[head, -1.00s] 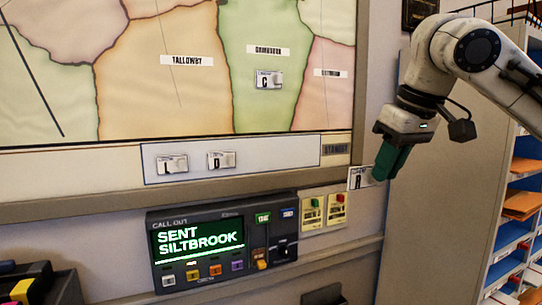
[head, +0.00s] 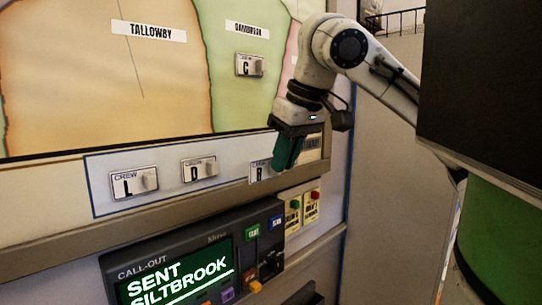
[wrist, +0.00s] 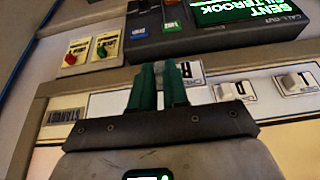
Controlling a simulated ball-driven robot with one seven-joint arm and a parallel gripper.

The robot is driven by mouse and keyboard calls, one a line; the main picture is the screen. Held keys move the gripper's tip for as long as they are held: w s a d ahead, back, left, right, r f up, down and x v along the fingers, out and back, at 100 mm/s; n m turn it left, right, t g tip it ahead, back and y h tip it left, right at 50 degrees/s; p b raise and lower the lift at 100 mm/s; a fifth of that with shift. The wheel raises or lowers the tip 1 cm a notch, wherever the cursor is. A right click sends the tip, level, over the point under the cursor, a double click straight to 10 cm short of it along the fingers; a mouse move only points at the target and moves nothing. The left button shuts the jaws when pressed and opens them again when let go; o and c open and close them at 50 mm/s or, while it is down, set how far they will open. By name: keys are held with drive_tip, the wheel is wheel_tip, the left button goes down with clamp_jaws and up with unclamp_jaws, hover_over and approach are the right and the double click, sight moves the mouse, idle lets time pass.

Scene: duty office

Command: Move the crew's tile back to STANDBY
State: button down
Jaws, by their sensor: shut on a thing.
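The crew tile marked R (head: 259,171) is a small white plate, held by the green fingers of my gripper (head: 284,158). It also shows in the wrist view (wrist: 187,75), beside the shut fingers (wrist: 158,78). The tile is in front of the right end of the white, blue-edged STANDBY strip (head: 228,172). I cannot tell whether it touches the strip. My gripper partly hides the STANDBY label (head: 312,148); in the wrist view the label (wrist: 63,116) is clear.
Crew tiles L (head: 135,184) and D (head: 199,168) sit on the strip to the left. Tile C (head: 250,65) is on the map above. A call-out panel (head: 190,262) reading SENT SILTBROOK and two small yellow button boxes (head: 301,208) are below the ledge.

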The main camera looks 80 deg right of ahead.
drive_tip(key=w+d, duration=0.4)
drive_tip(key=w, duration=0.2)
drive_tip(key=shift+w, duration=0.15)
drive_tip(key=shift+w+r, duration=0.1)
drive_tip(key=shift+r, duration=0.05)
idle(0.6)
drive_tip(key=shift+d+r+p, duration=0.1)
drive_tip(key=shift+d+p, duration=0.1)
drive_tip(key=shift+p, duration=0.2)
drive_tip(key=shift+s+d+r, duration=0.1)
drive_tip(key=shift+s+d, duration=0.4)
drive_tip(key=shift+s, duration=0.3)
drive_tip(key=shift+p, duration=0.3)
drive_tip(key=c, duration=1.1)
unclamp_jaws()
drive_tip(key=shift+o, duration=0.2)
